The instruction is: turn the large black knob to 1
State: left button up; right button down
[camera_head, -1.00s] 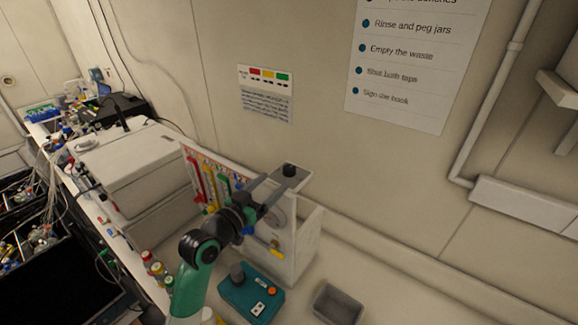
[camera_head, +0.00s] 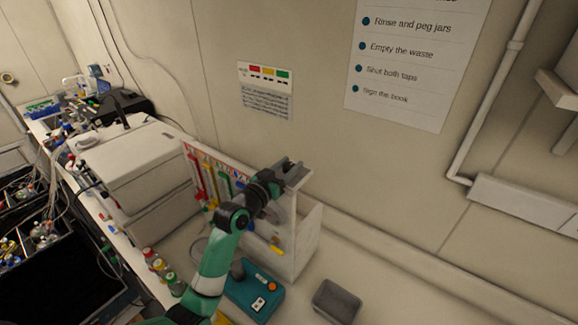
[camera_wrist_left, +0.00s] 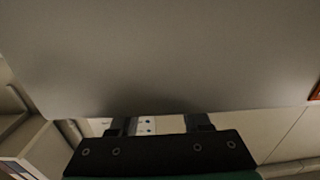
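A white panel unit (camera_head: 308,240) with colored strips on its left face stands against the wall. The small black knob seen earlier on its top shelf is now hidden behind my left gripper (camera_head: 291,168). That gripper is at the shelf; its fingers look apart, and I cannot tell whether they touch the knob. In the left wrist view, the two fingers (camera_wrist_left: 159,124) are spread, with a grey surface (camera_wrist_left: 170,55) covering their far ends. No knob or scale marks can be made out there. My right gripper is out of view.
A teal control box (camera_head: 252,294) with a dark upright cylinder and an orange button sits below my left arm. Several colored-cap bottles (camera_head: 160,268) stand at left. The bench right of the tray is clear.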

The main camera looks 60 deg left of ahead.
pick_arm(q)
grip_shut()
